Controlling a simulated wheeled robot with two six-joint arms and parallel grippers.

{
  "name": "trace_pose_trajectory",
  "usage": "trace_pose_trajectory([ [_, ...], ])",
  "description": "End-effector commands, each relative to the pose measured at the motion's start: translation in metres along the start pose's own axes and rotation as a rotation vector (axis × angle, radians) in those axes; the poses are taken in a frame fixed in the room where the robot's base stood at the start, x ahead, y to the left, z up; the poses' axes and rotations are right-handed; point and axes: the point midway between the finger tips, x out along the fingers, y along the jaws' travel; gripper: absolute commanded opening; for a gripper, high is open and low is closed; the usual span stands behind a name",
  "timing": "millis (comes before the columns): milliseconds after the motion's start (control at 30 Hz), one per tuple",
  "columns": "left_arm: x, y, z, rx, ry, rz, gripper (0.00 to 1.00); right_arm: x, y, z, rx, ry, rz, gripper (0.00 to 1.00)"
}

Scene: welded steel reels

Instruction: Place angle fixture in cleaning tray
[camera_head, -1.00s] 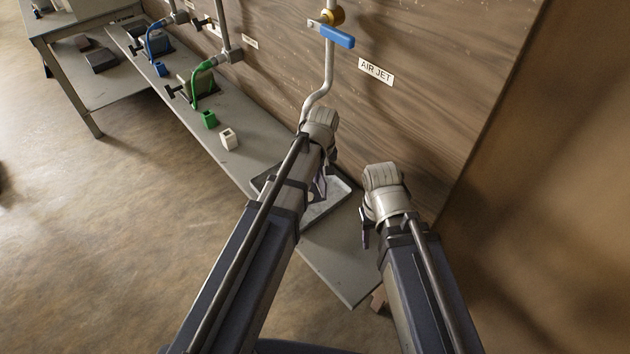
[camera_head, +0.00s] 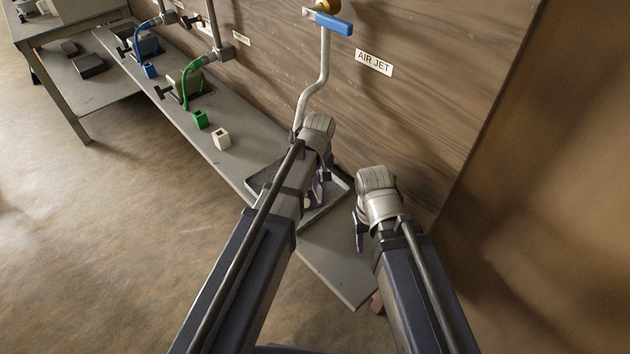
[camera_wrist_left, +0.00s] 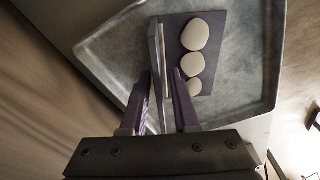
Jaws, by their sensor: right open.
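The angle fixture (camera_wrist_left: 218,75) shows in the left wrist view as a dark purple plate bearing three pale discs, with an upright plate (camera_wrist_left: 156,60) along its left side. It is over or in the grey cleaning tray (camera_wrist_left: 107,45); contact with the floor is unclear. My left gripper (camera_wrist_left: 162,85) has its purple fingers on either side of the upright plate; whether they press on it is unclear. In the head view the left arm partly covers the tray (camera_head: 335,206). My right gripper (camera_head: 359,235) is open, to the right of the tray, its far finger hidden.
The tray stands on a long grey bench (camera_head: 335,262) against a wooden wall with an AIR JET sign (camera_head: 374,62). A pipe with a blue valve handle (camera_head: 328,21) rises behind. A white block (camera_head: 221,139) and a green block (camera_head: 200,119) lie to the left.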

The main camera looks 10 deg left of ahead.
Motion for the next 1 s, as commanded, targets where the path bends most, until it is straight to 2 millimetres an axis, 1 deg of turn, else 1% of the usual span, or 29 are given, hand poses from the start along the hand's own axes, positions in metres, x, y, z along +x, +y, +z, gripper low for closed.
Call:
trace_pose_trajectory([
  [67,0.0,0.0,0.0,0.0,0.0,0.0,0.37,0.0,0.0,0.0,0.0,0.0,0.0,0.5],
  [367,-0.001,0.0,0.0,0.0,0.0,0.0,0.37,-0.001,0.0,0.0,0.0,0.0,0.0,0.5],
  [533,-0.01,0.0,-0.001,0.0,0.0,0.0,0.37,-0.01,0.001,0.001,0.0,0.0,0.0,0.5],
  [667,-0.022,0.0,-0.001,0.0,0.0,0.0,0.37,-0.022,0.002,0.001,0.0,0.0,0.0,0.5],
  [767,-0.036,0.0,-0.001,0.0,0.0,0.0,0.37,-0.035,0.003,0.002,0.0,0.0,0.0,0.5],
  [1000,-0.073,0.0,-0.001,0.0,0.0,0.0,0.37,-0.072,0.007,0.004,0.0,0.0,0.0,0.5],
])
